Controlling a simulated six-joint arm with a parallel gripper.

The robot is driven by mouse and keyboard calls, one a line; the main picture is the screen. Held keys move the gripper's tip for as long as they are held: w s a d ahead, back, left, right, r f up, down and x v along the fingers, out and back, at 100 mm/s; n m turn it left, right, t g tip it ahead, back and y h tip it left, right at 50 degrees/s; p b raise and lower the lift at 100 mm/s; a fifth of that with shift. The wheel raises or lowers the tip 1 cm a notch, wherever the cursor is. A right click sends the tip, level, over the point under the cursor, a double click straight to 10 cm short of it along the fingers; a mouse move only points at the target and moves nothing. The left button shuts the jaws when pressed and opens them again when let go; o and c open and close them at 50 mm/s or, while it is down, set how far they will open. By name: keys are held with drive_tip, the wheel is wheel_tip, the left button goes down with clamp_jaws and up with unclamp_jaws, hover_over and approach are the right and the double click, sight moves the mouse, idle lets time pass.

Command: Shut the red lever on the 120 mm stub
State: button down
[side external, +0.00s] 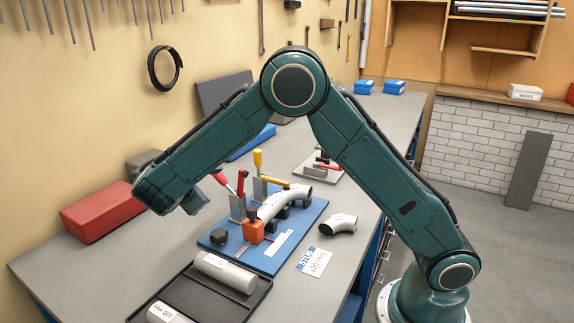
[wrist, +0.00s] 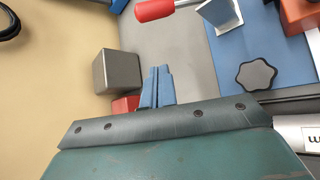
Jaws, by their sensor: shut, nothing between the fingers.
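A clamp with a red-gripped lever (side external: 219,179) stands on the blue fixture board (side external: 290,243). The lever slants up to the left from its upright bracket, and its red grip also shows at the top of the wrist view (wrist: 155,10). A pale pipe stub (side external: 270,207) lies in the fixture beside it, behind an orange block (side external: 253,232). My gripper (side external: 197,207) is left of the fixture, apart from the lever. In the wrist view its blue fingers (wrist: 156,86) are together, with nothing between them. The clamp's tip is not clear.
A yellow-gripped lever (side external: 258,158) stands upright behind the red one. A black star knob (side external: 219,236) sits at the board's left corner. A dark tray (side external: 188,290) with tubes lies in front; a red case (side external: 104,211) is at left. A loose elbow (side external: 339,223) and a 120 mm card (side external: 313,262) lie at right.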

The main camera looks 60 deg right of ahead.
sight(225, 184)
drive_tip(key=x, duration=0.7)
drive_tip(key=shift+s+d+r, duration=0.45)
drive_tip(key=shift+s+r, duration=0.1)
drive_tip(key=shift+r, duration=0.15)
drive_tip(key=shift+s+d+r, duration=0.4)
drive_tip(key=shift+s+r, duration=0.15)
drive_tip(key=shift+r, duration=0.1)
drive_tip(key=shift+s+r+m+t, duration=0.4)
drive_tip(key=shift+r+t, duration=0.05)
drive_tip(key=shift+t, duration=0.35)
drive_tip(key=shift+s+r+m+t+h, duration=0.2)
drive_tip(key=shift+s+r+m+t, duration=0.2)
drive_tip(key=shift+s, duration=0.35)
drive_tip(key=shift+s+r+m+t+h, duration=0.25)
drive_tip(key=shift+s+t, duration=0.2)
drive_tip(key=shift+s, duration=0.3)
drive_tip(key=shift+s+r+m+t+h, duration=0.15)
drive_tip(key=shift+s+r+m+t, duration=0.25)
drive_tip(key=shift+s, duration=0.45)
